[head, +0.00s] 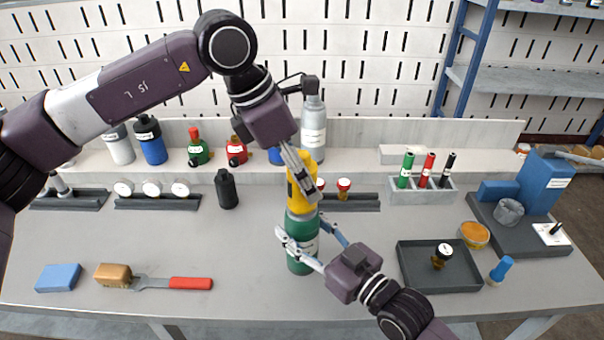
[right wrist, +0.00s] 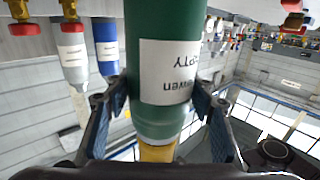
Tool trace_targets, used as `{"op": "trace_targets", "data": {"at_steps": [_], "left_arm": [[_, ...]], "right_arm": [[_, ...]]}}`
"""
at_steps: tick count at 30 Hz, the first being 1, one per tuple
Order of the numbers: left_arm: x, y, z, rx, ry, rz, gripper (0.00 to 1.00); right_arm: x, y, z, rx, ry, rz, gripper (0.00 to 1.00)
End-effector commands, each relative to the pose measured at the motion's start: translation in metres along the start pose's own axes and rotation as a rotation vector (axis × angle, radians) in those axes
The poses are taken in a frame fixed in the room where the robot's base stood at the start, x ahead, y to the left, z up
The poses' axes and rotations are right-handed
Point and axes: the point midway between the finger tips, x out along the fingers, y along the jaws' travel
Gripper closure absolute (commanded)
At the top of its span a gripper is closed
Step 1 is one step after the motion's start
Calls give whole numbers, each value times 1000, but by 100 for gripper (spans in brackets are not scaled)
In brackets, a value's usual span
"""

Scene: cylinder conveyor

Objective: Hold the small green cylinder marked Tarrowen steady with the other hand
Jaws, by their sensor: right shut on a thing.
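The small green cylinder (head: 302,262) stands upright at the middle of the bench, with a yellow cap (head: 297,197) on top. In the right wrist view the green cylinder (right wrist: 165,30) appears upside down; its white label reads partly "wen" and "TY". My right gripper (head: 300,245) is shut around the green body, one finger on each side. My left gripper (head: 311,188) comes down from above, its fingers close together over the yellow cap. Whether they grip the cap I cannot tell. Part of the cap is hidden behind them.
A black bottle (head: 227,189) stands left of the cylinder. A red-handled tool (head: 190,283) and a blue block (head: 58,278) lie front left. A dark tray (head: 420,272) is at right, a marker rack (head: 422,191) behind it. Bottles line the back ledge.

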Motion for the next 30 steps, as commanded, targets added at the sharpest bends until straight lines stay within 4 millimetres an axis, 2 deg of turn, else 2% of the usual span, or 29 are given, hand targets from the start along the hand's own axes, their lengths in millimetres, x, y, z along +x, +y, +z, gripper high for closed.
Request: {"op": "trace_targets", "data": {"at_steps": [8,17,30], "left_arm": [[-4,0,2,0,-1,1,49],[-23,0,10,0,0,0,49],[-21,0,8,0,0,0,49]], "right_arm": [[0,0,0,0,1,0,79],[0,0,0,0,1,0,79],[0,0,0,0,1,0,79]]}}
